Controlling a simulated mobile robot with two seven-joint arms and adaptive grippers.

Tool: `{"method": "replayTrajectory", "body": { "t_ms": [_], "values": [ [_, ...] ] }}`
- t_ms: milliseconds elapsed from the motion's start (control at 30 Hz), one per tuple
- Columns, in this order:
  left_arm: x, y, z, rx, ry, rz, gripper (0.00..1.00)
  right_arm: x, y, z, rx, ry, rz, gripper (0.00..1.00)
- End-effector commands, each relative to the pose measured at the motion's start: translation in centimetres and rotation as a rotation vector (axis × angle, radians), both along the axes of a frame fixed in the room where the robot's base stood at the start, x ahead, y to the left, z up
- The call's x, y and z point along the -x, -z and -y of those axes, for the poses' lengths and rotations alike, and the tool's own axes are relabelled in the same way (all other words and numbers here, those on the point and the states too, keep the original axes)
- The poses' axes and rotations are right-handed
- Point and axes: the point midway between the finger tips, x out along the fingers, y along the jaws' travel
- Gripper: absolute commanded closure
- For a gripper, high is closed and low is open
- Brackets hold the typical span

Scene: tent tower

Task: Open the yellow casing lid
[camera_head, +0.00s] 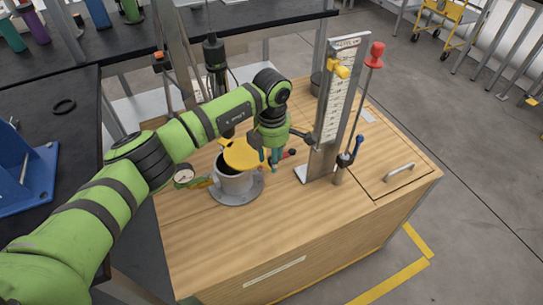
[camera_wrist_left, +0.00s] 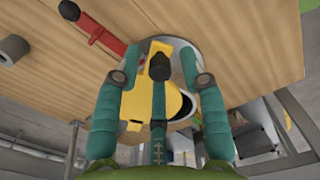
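The yellow casing lid (camera_head: 240,153) is tilted up over the grey round casing (camera_head: 236,184), whose dark inside shows below it. In the left wrist view the lid (camera_wrist_left: 172,98) lies between the teal fingers of my left gripper (camera_wrist_left: 160,60). These fingers are spread apart, and a black knob-like part shows between them. In the head view my left gripper (camera_head: 270,156) points down at the lid's right side. I cannot tell whether a finger touches the lid. My right gripper is not in view.
The casing stands on a wooden cabinet top (camera_head: 330,215). A gauge (camera_head: 184,175) is left of it. A metal post with a scale (camera_head: 340,95) and a red-knobbed lever (camera_head: 375,55) stand to the right. A red handle (camera_wrist_left: 100,30) is near the gripper. The front top is clear.

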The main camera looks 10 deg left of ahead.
Motion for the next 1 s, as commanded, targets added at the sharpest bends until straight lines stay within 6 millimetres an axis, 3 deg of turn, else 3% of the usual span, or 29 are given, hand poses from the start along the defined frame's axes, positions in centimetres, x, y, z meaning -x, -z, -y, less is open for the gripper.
{"method": "replayTrajectory", "body": {
  "t_ms": [367,800,1000],
  "values": [
    [-0.1,-0.6,0.0,0.001,0.001,0.001,0.55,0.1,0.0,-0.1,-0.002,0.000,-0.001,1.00],
    [-0.1,-9.1,0.0,0.000,0.001,0.004,0.55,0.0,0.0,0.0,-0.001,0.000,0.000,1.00],
    [0.0,-11.5,0.0,0.000,0.000,0.002,0.55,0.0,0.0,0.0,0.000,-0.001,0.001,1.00]
  ]
}}
